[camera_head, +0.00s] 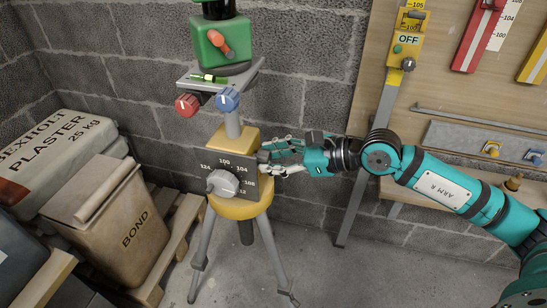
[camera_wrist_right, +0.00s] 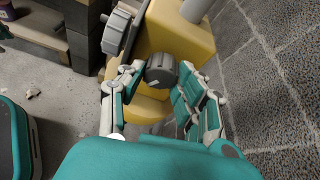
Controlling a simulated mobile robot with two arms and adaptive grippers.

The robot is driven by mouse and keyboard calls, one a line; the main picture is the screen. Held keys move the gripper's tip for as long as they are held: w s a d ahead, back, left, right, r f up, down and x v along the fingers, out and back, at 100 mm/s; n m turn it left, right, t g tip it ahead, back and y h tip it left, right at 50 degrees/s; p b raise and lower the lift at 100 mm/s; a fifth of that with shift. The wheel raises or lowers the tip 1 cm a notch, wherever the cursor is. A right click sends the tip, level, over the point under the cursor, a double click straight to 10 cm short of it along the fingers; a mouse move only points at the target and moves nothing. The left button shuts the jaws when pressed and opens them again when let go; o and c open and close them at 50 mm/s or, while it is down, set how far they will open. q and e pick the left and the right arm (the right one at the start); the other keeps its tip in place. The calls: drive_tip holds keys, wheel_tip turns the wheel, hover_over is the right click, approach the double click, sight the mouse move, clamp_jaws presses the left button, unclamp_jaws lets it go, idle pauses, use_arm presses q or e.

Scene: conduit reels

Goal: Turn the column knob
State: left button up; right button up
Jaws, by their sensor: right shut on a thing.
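A green instrument (camera_head: 222,45) stands on a yellow tripod head (camera_head: 240,204) with a grey column. A dark grey ribbed knob (camera_wrist_right: 161,68), the column knob, sits on the side of the yellow body in the right wrist view. My right gripper (camera_head: 272,155) reaches in from the right. In the right wrist view its fingers (camera_wrist_right: 160,82) are on both sides of this knob, shut on it. The fingers mostly hide the knob in the head view. My left gripper is not in view.
A grey dial plate with a light grey knob (camera_head: 222,183) faces forward. A red knob (camera_head: 187,104) and a blue knob (camera_head: 227,99) hang below the instrument. Plaster and bond bags (camera_head: 128,228) stand left on pallets. A tool board (camera_head: 455,90) is right. Open floor lies front right.

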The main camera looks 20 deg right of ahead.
drive_tip(key=o, duration=1.1)
drive_tip(key=shift+o, duration=0.2)
drive_tip(key=shift+d, duration=0.1)
drive_tip(key=v, duration=0.7)
drive_tip(key=shift+s+d+r, duration=0.15)
drive_tip(key=shift+s+d, duration=0.1)
drive_tip(key=shift+d, duration=0.05)
